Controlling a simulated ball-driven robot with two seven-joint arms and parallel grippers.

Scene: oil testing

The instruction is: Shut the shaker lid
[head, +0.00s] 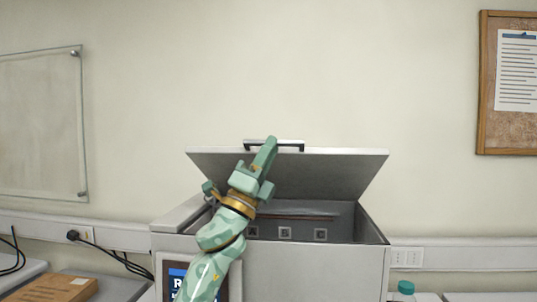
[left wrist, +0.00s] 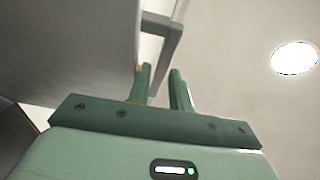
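The shaker is a grey box with its lid (head: 335,170) raised and tilted back, so the inside shows. A dark bar handle (head: 290,145) is on the lid's upper edge; it also shows in the left wrist view (left wrist: 174,35). My left gripper (head: 269,144) is in front of the lid with its fingertips at the handle. In the left wrist view its two green fingers (left wrist: 162,75) stand apart, and the handle's bar runs down toward the gap between them. Whether they touch the bar I cannot tell. My right gripper is not in view.
The shaker body (head: 310,268) has a screen (head: 175,280) at its front left, partly behind my arm. A cardboard box (head: 55,288) lies at the lower left. A teal-capped bottle (head: 406,288) stands to the right. The wall above the lid is clear.

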